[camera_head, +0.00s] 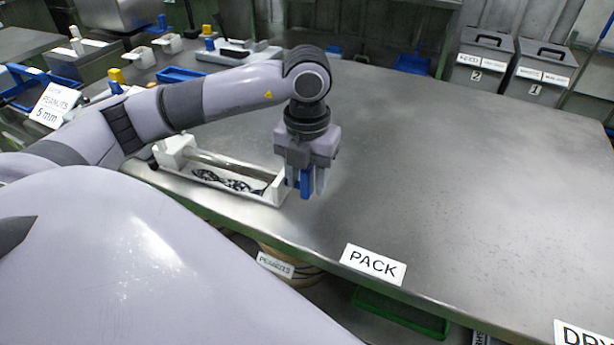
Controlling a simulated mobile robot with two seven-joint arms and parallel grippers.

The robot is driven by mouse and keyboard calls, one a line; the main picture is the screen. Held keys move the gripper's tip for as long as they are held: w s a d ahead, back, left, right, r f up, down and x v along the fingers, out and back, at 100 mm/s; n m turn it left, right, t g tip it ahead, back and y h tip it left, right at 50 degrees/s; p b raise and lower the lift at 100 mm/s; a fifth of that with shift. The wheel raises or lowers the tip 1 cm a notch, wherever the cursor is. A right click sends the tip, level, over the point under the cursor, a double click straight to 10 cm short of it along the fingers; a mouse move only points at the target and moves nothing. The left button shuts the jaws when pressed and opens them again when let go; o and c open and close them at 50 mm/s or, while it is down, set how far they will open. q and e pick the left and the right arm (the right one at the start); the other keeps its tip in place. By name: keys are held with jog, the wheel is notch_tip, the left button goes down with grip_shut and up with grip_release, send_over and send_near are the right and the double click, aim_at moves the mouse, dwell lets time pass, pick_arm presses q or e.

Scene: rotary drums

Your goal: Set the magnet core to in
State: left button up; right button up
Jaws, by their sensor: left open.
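A white drum stand (276,190) lies near the front left edge of the metal table, with a grey rod or tube along it and a black patterned strip below. I take the magnet core to be part of this unit, but cannot tell its in or out position. My left gripper (306,190) points down at the stand's right end, its fingers open. A blue piece (306,183) shows between the fingers; whether they touch it is unclear. The gripper hides part of the stand's right end. My right gripper is not in view.
A PACK label (373,264) is on the table's front edge. The metal table (450,170) is clear to the right. Two grey lidded bins (538,75) stand at the back right. Blue trays and similar units (235,52) stand at the back left.

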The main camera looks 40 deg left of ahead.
pick_arm(q)
notch_tip(320, 180, up, 7)
jog(key=shift+f, duration=0.1)
dwell(0.3)
